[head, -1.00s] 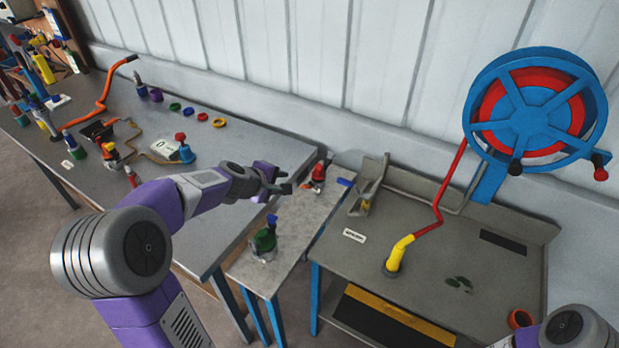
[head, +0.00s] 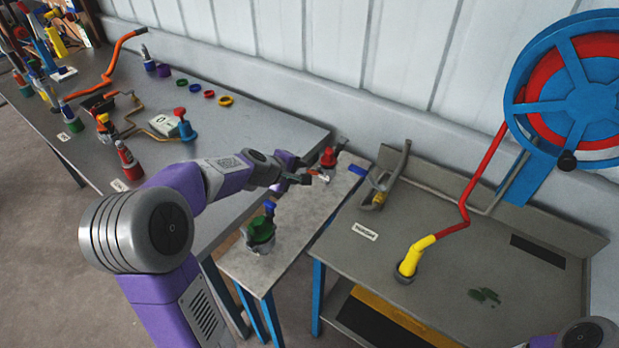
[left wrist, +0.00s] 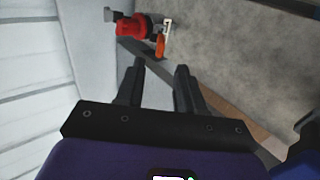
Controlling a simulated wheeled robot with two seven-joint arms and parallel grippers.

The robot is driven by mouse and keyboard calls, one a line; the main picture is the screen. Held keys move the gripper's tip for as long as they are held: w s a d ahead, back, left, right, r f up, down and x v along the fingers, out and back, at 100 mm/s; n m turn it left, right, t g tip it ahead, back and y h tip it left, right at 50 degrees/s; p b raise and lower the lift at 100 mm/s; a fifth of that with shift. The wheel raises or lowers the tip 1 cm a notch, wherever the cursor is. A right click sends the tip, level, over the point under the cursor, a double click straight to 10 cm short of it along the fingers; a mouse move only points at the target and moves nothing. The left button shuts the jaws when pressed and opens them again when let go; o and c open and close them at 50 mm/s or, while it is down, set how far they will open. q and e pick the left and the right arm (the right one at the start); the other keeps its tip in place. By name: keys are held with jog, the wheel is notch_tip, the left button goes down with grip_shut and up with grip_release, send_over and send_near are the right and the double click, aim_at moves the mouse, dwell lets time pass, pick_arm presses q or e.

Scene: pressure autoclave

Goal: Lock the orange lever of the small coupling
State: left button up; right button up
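The small coupling (head: 328,157) is red and stands at the far end of the narrow grey table, near the wall. In the left wrist view the red coupling (left wrist: 131,26) is at the top, with its orange lever (left wrist: 160,46) sticking out beside a pale bracket. My left gripper (head: 311,171) is right by the coupling in the head view. In the left wrist view my left gripper (left wrist: 158,72) has its fingers apart with nothing between them. The lever lies just beyond the fingertips, and I see no clear contact. My right gripper is out of view.
A larger green coupling (head: 260,236) with a blue lever stands at the near end of the narrow table (head: 294,238). A blue piece (head: 357,170) is right of the red coupling. A bench (head: 440,270) with a yellow-ended red pipe (head: 412,257) is at right.

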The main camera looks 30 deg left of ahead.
aim_at(308, 172)
pick_arm(q)
jog(key=b+x, duration=0.2)
jog(key=x, duration=0.5)
jog(key=shift+w+d+f, duration=0.1)
jog(key=shift+w, duration=0.05)
grip_shut()
